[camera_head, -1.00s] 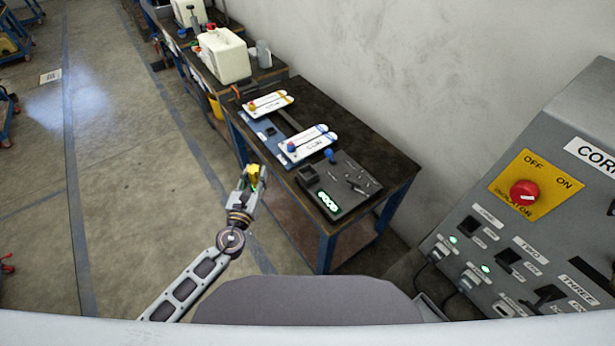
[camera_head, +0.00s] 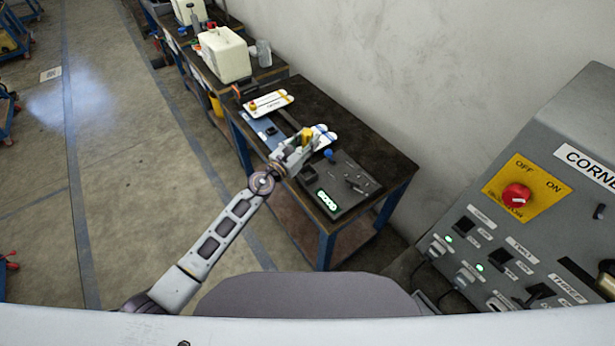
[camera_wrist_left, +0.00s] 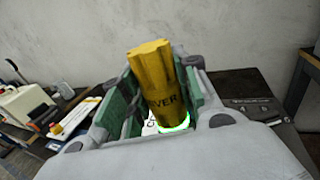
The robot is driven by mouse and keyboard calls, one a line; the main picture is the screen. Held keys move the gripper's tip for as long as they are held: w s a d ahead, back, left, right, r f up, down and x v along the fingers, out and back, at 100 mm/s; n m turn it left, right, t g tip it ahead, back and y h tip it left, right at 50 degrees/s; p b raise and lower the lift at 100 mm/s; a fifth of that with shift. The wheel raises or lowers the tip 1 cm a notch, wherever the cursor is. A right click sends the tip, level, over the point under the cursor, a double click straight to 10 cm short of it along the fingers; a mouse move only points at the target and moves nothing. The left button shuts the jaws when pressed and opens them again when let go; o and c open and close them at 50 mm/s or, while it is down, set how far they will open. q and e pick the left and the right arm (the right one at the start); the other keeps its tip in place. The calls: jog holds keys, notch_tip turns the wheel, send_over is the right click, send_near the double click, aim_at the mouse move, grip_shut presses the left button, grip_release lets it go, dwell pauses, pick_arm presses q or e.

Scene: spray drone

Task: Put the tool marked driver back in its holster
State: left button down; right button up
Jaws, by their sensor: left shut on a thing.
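The yellow driver (camera_head: 306,138) is held up by my left gripper (camera_head: 298,148) over the near side of the bench in the head view. In the left wrist view the driver (camera_wrist_left: 157,85) stands slightly tilted between the green finger pads, with the letters "VER" showing and a lit green ring at its lower end. The gripper is shut on it. A dark square socket (camera_head: 309,172), possibly the holster, sits on the grey station (camera_head: 345,190) just below and right of the gripper. Its inside is too small to make out. My right gripper is not in view.
White labelled plates (camera_head: 268,103) lie on the blue panel behind, one partly hidden by the gripper. A blue knob (camera_head: 329,154) stands beside the socket. A white canister (camera_head: 223,54) is on the far bench. A grey control console (camera_head: 540,220) stands at right.

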aim_at(307, 161)
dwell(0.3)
pick_arm(q)
jog(key=shift+f, duration=0.2)
jog(key=shift+f+b, duration=2.7)
jog(key=shift+f, duration=0.25)
jog(key=shift+f, duration=0.1)
jog(key=shift+f+b, duration=1.6)
jog(key=shift+f, duration=0.15)
jog(key=shift+f, duration=0.1)
